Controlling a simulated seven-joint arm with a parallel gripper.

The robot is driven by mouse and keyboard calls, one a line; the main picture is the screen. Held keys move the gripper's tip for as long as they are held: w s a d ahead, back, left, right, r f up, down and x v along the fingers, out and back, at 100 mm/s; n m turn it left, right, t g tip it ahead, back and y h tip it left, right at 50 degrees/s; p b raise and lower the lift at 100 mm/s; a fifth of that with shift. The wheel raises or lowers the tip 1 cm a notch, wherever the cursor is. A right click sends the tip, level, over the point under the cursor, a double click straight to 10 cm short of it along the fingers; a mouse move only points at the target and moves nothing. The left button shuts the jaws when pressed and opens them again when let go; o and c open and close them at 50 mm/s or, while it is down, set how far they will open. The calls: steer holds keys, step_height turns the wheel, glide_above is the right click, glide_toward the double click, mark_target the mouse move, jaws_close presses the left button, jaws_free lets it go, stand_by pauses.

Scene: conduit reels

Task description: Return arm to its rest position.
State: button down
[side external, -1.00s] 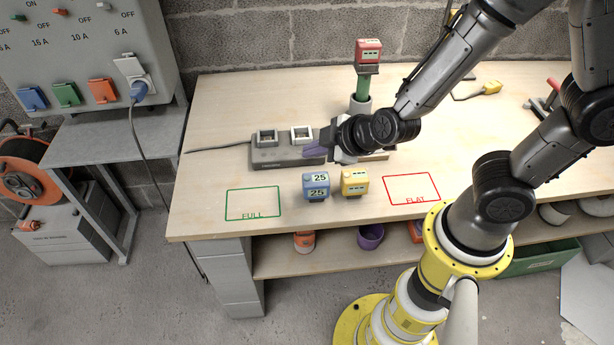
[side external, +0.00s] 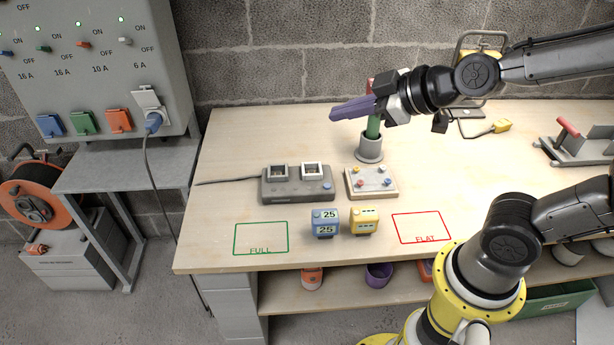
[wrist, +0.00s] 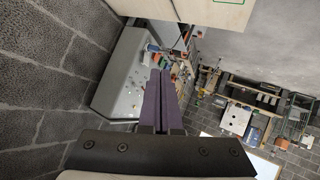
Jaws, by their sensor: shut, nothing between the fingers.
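My gripper (side external: 350,108) is raised above the back of the bench, with its purple fingers pointing left. The fingers are together with nothing between them, as the wrist view (wrist: 161,98) also shows. It is apart from everything on the bench (side external: 225,190). In the side view it passes in front of a green and red tool (side external: 374,127) standing in a grey cup (side external: 370,148), hiding part of it.
A grey charger (side external: 297,185) with two bays and a button panel (side external: 371,181) lie mid-bench. A blue battery (side external: 325,222) and a yellow battery (side external: 364,221) stand between the FULL outline (side external: 261,239) and FLAT outline (side external: 422,227). A clamp-like fixture (side external: 582,146) sits far right.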

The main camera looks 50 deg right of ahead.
steer(key=s+d+f+m+g, duration=0.1)
steer(key=s+m+g, duration=0.2)
steer(key=s, duration=0.4)
steer(key=s+d+f+m+g+h, duration=0.1)
steer(key=s+d+m+g, duration=0.1)
steer(key=s, duration=0.6)
steer(key=shift+d+f+m+g, duration=0.3)
steer(key=shift+f+m+g, duration=0.1)
